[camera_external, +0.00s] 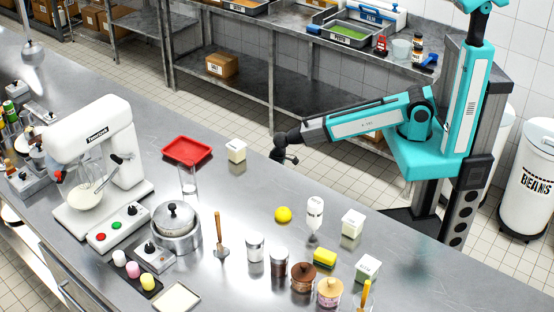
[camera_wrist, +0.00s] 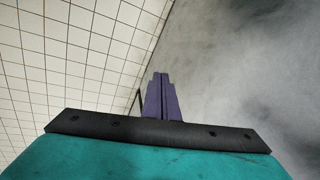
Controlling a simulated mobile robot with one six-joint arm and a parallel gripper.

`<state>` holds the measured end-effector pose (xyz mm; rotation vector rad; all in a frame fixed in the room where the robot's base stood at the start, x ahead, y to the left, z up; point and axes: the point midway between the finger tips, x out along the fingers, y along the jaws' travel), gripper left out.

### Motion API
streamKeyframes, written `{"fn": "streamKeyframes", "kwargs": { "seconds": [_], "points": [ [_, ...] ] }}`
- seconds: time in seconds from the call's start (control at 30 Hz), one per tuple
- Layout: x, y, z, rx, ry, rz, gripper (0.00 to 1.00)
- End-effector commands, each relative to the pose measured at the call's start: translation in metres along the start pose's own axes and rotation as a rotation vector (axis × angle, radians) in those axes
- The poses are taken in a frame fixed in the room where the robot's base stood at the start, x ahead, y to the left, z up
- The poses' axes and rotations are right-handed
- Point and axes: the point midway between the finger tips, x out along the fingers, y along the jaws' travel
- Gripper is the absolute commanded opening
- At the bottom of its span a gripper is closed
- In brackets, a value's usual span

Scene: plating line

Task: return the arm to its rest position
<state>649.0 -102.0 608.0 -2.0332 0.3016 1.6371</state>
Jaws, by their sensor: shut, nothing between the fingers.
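My teal arm reaches left from its column at the right of the external view, roughly level over the far edge of the steel counter (camera_external: 330,262). My gripper (camera_external: 279,158) hangs at the arm's end, near the counter's far edge. In the wrist view my gripper (camera_wrist: 159,80) shows its two purple fingers closed together, with nothing between them. The wrist view shows tiled floor at the left and a smooth grey surface at the right.
A white cube carton (camera_external: 236,150) and a red tray (camera_external: 187,150) stand left of my gripper. A white mixer (camera_external: 105,160) is at the left. A steel shelf (camera_external: 330,90) runs behind; white bins (camera_external: 527,185) stand at right.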

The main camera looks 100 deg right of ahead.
Motion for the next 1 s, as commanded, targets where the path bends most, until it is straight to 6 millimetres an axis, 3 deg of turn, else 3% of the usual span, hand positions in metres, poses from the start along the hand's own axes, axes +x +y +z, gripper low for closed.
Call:
{"fn": "streamKeyframes", "kwargs": {
  "seconds": [0.03, 0.33, 0.7, 0.9, 1.0],
  "points": [
    [0.007, 0.001, 0.026, -0.026, -0.042, 0.017, 0.00],
    [0.037, 0.025, 0.155, -0.183, -0.272, 0.127, 0.00],
    [0.035, 0.073, 0.301, -0.377, -0.555, 0.262, 0.00],
    [0.025, 0.097, 0.351, -0.452, -0.664, 0.317, 0.00],
    [0.022, 0.103, 0.361, -0.470, -0.689, 0.330, 0.00]
  ]
}}
